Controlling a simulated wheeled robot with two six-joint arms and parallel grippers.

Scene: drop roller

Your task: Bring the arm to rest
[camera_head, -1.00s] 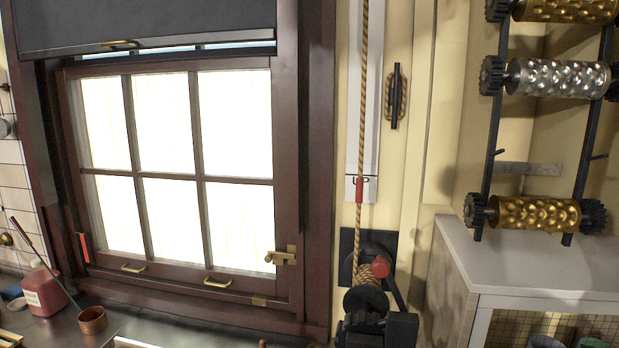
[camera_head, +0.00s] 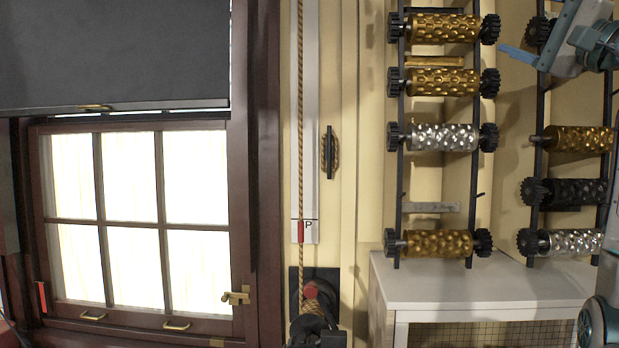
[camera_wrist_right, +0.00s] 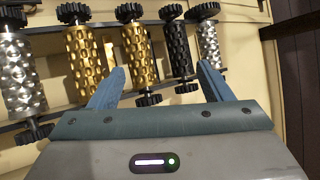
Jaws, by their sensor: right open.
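My right gripper (camera_wrist_right: 160,69) is open, with its two blue fingers spread apart and nothing held between them. In the wrist view, several rollers lie beyond the fingertips, gold rollers (camera_wrist_right: 91,62) near the left finger and a black roller (camera_wrist_right: 172,50) between the fingers. In the head view, part of the right gripper and arm (camera_head: 597,42) shows at the upper right, in front of the right-hand roller rack. Another teal link of mine shows at the lower right edge. My left gripper is in neither view.
The left rack holds gold rollers (camera_head: 443,82) and a silver roller (camera_head: 444,137). A white-topped cabinet (camera_head: 470,283) stands below the racks. Further left are a rope (camera_head: 300,120) with a winch, a dark-red framed window (camera_head: 240,200) and a black shutter (camera_head: 110,60).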

